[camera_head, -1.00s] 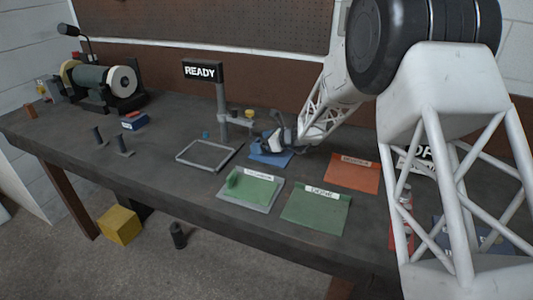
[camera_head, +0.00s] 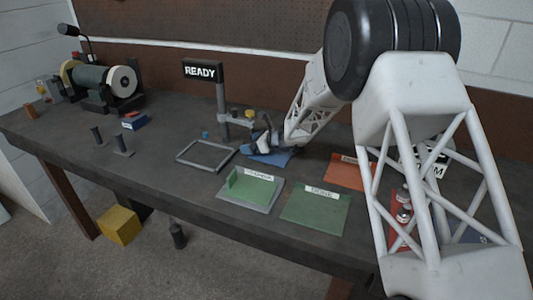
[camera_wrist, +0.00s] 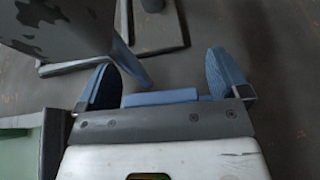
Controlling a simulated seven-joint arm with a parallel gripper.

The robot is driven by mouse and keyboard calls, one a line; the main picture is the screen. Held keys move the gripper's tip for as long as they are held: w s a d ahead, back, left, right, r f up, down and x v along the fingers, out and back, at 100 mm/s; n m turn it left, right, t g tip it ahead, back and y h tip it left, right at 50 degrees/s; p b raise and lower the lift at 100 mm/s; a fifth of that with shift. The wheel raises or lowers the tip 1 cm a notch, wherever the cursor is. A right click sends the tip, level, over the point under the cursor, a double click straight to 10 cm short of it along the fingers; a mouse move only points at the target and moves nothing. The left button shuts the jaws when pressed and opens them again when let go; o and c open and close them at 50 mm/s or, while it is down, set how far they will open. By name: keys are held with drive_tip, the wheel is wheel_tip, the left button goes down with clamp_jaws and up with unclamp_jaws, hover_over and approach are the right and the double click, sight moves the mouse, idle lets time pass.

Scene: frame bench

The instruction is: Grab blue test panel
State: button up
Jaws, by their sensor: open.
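The blue test panel (camera_head: 272,158) lies on the dark bench in the head view, just right of the grey square frame. My gripper (camera_head: 262,142) is low over its far side, and partly hides it. In the wrist view my gripper (camera_wrist: 165,80) has its two blue-padded fingers apart, with no panel clearly held between them. A thin blue strip (camera_wrist: 131,64) shows beside the left finger; I cannot tell whether it is the panel's edge. Whether the fingers touch the panel is unclear.
The READY sign post (camera_head: 221,105) stands close behind my gripper. A grey square frame (camera_head: 181,157) lies to the left. A green panel on a grey tray (camera_head: 265,209), a green mat (camera_head: 315,208) and an orange mat (camera_head: 345,173) are nearer or to the right.

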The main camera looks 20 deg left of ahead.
sight(251, 135)
idle(0.3)
drive_tip(key=c, duration=1.3)
drive_tip(key=shift+r, duration=0.2)
drive_tip(key=shift+r, duration=0.6)
wheel_tip(251, 135, up, 2)
drive_tip(key=shift+r, duration=0.1)
drive_tip(key=d, duration=1.2)
drive_tip(key=s+d, duration=0.1)
drive_tip(key=d, duration=0.5)
